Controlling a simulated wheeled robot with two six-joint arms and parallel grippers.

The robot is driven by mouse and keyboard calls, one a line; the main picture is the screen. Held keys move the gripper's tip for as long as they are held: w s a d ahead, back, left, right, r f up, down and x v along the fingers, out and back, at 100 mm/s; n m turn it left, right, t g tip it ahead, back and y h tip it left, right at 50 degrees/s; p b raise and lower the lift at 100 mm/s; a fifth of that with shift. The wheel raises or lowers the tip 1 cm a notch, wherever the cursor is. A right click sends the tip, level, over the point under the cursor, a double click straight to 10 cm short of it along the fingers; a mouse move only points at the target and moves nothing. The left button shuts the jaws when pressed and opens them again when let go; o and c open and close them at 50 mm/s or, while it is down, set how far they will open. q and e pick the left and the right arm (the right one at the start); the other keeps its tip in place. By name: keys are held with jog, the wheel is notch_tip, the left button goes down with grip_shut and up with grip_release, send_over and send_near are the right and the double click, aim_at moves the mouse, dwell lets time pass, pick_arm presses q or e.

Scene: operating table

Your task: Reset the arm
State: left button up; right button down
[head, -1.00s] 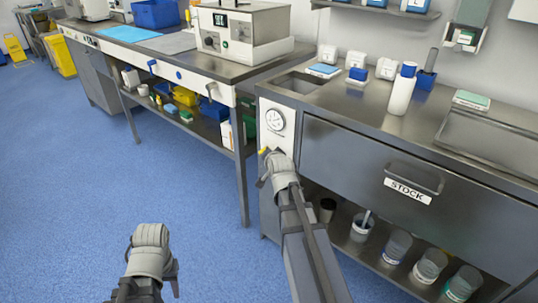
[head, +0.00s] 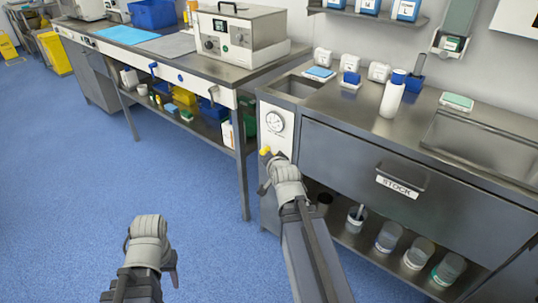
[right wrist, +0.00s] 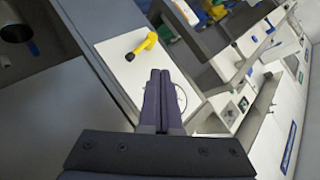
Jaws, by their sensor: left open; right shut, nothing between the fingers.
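My right gripper (head: 283,168) is in front of the steel counter unit, just below and right of a small yellow lever (head: 265,151). In the right wrist view its two dark fingers (right wrist: 161,85) are shut together with nothing between them. The yellow lever (right wrist: 141,47) stands out from the white panel (right wrist: 115,60) beyond the fingertips, apart from them. A round gauge (head: 275,121) is on the same panel above the lever. My left gripper (head: 150,232) is over the blue floor at lower left, open and away from any object; its fingertips are hard to make out.
The counter unit has a closed STOCK drawer (head: 392,180) and a lower shelf of several jars (head: 389,237). A white bottle (head: 392,95) stands on top. A workbench with a boxy device (head: 240,35) is at back left. The floor (head: 75,190) at left is clear.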

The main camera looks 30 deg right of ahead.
jog(key=shift+w, duration=0.1)
dwell(0.3)
jog(key=s+a+r+n+g+y+p, duration=0.25)
jog(key=a+n+p, duration=0.25)
jog(key=a+p, duration=0.55)
jog(key=s+a+r+n+g+p, duration=0.4)
jog(key=s+a+n+g+p, duration=0.1)
jog(key=s+a, duration=0.3)
jog(key=s+a+r+n+g+p, duration=0.5)
jog(key=s+a+p, duration=0.3)
jog(key=a, duration=0.3)
jog(key=shift+s+r+n, duration=0.2)
jog(key=shift+s+n, duration=0.4)
jog(key=shift+n, duration=0.1)
